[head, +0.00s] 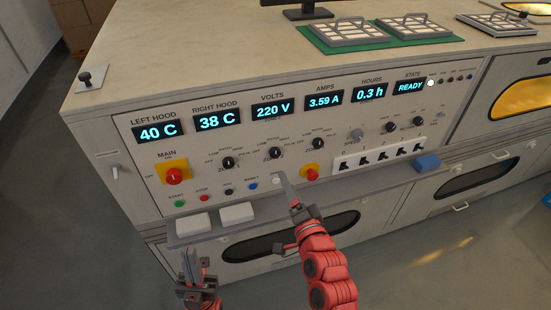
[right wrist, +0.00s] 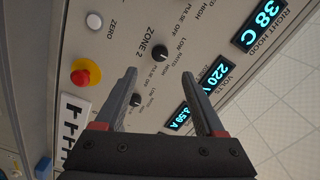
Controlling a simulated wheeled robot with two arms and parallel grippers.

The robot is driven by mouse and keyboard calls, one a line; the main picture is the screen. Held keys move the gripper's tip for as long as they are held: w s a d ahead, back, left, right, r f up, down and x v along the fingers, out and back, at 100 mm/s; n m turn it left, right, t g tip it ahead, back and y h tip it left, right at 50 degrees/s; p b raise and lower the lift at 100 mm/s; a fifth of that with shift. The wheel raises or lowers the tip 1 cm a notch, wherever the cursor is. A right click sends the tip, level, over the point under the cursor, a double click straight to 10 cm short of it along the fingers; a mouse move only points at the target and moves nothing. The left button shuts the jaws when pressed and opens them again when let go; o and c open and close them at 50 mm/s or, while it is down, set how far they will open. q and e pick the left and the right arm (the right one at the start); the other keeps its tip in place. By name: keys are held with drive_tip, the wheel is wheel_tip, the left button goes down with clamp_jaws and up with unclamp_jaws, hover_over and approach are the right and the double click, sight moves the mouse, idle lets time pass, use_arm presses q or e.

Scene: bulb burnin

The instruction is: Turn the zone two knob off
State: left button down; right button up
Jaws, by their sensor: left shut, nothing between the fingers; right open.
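The zone two knob (head: 275,153) is the middle of three black round knobs in a row on the panel, below the volts display. Its pointer setting is too small to read. In the right wrist view the knob (right wrist: 160,53), beside its ZONE 2 label, lies just beyond and between my fingertips, apart from them. My right gripper (head: 282,180) is open and empty in front of the panel, below the knob; its two fingers (right wrist: 158,78) show in the right wrist view. My left gripper (head: 189,258) is shut and empty, low in front of the bench at the left.
A red button on yellow (head: 310,172) is right of my right gripper. The red main switch (head: 173,176) is at the panel's left. Two white blocks (head: 237,213) and a blue block (head: 427,162) sit on the ledge. Neighbouring knobs (head: 228,162) flank the zone two knob.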

sight(275, 155)
drive_tip(key=p+x, duration=0.1)
drive_tip(key=x, duration=1)
drive_tip(key=shift+p, duration=0.4)
drive_tip(key=shift+f, duration=0.1)
clamp_jaws()
